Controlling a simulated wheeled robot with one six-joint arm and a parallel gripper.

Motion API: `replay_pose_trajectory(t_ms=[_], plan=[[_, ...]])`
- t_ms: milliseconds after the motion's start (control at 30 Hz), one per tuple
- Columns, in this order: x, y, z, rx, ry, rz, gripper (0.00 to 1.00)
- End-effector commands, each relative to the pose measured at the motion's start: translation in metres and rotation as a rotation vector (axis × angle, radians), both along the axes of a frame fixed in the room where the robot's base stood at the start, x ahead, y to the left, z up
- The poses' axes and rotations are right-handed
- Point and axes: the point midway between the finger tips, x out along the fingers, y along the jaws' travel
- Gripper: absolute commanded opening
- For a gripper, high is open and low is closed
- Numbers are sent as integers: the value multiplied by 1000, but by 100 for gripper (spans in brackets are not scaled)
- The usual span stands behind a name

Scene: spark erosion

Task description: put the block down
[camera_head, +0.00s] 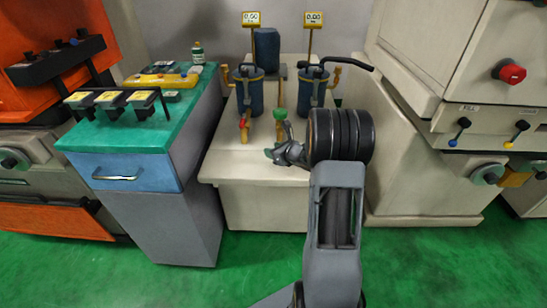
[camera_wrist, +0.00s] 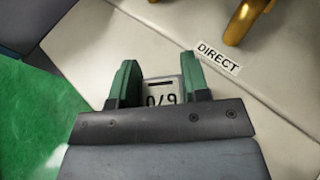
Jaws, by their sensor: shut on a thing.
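In the wrist view, my gripper (camera_wrist: 160,78) has its two green fingers closed on a small pale grey block (camera_wrist: 161,91). The block has dark markings on its face and sits between the fingers, partly hidden by the gripper body. Beneath or beyond it is the beige surface of a bench (camera_wrist: 110,45). I cannot tell whether the block touches that surface. In the head view, my gripper (camera_head: 280,152) is over the front part of the beige bench (camera_head: 236,163), and the block cannot be made out there.
Two blue canisters (camera_head: 250,103) with displays and pipes stand at the back of the bench. A DIRECT label (camera_wrist: 218,56) lies near a brass pipe (camera_wrist: 246,20). Left is a green-topped cabinet (camera_head: 120,135) with trays; right is a beige machine (camera_head: 450,60). Green floor is clear in front.

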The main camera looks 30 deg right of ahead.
Motion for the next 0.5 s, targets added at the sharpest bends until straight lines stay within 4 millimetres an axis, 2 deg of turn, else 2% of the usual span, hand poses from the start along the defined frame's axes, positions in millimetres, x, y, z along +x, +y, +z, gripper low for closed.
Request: replay_pose_trajectory(t_ms=[200, 500], plan=[[1, 0, -28, 2, 1, 0, 6], [1, 0, -31, 0, -1, 0, 6]])
